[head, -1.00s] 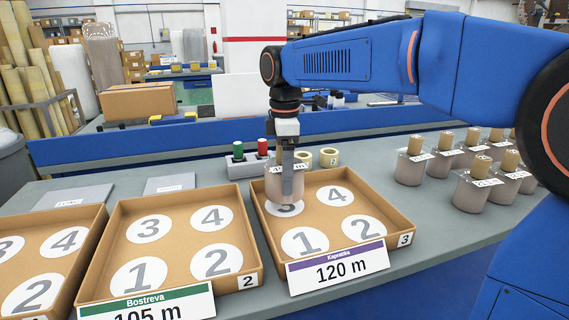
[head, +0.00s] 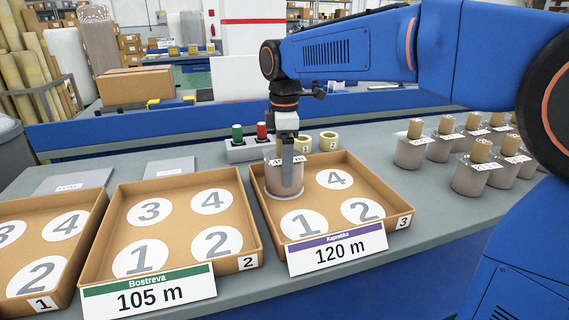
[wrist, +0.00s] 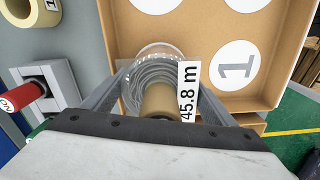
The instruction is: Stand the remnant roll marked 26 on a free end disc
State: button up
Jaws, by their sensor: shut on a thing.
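My gripper (head: 287,170) is shut on a grey wrapped roll (head: 271,180) with a brown core; it also shows in the wrist view (wrist: 150,75). The tag in the wrist view reads 45.8 m; I see no 26 on it. Disc 1 (head: 303,223), disc 2 (head: 363,210) and disc 4 (head: 335,179) in this tray are empty.
The Bostreva 105 m tray (head: 252,262) and another tray (head: 68,285) stand to the left, their visible discs empty. Several tagged rolls (head: 412,154) stand on the right. A button box (head: 242,151) and tape rolls (head: 329,141) are behind the tray.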

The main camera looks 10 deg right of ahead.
jog(key=shift+f, duration=0.35)
dwell(0.4)
jog(key=o, duration=1.3)
jog(key=shift+o, duration=0.2)
notch_tip(320, 180, up, 17)
jog(key=shift+r, duration=0.2)
